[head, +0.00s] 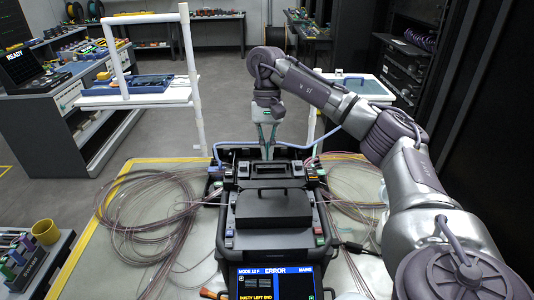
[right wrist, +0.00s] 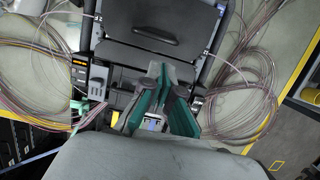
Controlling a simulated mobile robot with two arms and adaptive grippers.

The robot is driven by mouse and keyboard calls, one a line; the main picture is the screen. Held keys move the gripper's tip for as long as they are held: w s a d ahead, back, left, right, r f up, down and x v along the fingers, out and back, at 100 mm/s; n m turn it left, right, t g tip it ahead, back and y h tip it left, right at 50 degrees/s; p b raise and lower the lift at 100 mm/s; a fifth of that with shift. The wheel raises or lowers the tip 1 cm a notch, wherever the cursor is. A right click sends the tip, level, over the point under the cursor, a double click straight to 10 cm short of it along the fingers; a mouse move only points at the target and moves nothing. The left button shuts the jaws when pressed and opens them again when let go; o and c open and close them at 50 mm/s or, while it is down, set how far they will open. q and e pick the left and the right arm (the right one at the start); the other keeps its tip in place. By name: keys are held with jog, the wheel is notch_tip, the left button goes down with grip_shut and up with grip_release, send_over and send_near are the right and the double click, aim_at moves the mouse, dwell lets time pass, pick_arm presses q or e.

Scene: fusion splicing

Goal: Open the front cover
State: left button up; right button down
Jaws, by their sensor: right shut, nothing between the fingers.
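The black splicer (head: 228,243) stands in the middle of the table. Its front cover (head: 272,207), a dark flat lid with a raised handle, appears to lie closed; it also shows in the right wrist view (right wrist: 160,28). My right gripper (head: 267,146) reaches down at the far edge of the splicer, behind the lid and apart from its handle. Its green fingers (right wrist: 164,72) are shut and empty, pointing toward the lid in the right wrist view. Whether the fingertips touch the splicer cannot be told. My left gripper is not in view.
The splicer's lit screen (head: 274,284) reads ERROR and DUSTY LEFT END. Coiled fibre cables (head: 150,212) lie on both sides. A white rack (head: 140,100) stands behind left. A yellow cup (head: 45,231) stands at the lower left. My right arm fills the right side.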

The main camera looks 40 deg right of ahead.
aim_at(269, 191)
jog(key=x, duration=0.7)
jog(key=shift+p, duration=0.4)
jog(key=shift+s+f, duration=0.15)
jog(key=shift+f, duration=0.25)
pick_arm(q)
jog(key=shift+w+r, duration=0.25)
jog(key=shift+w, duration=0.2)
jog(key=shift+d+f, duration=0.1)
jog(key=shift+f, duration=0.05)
pick_arm(e)
jog(key=shift+d+f, duration=0.1)
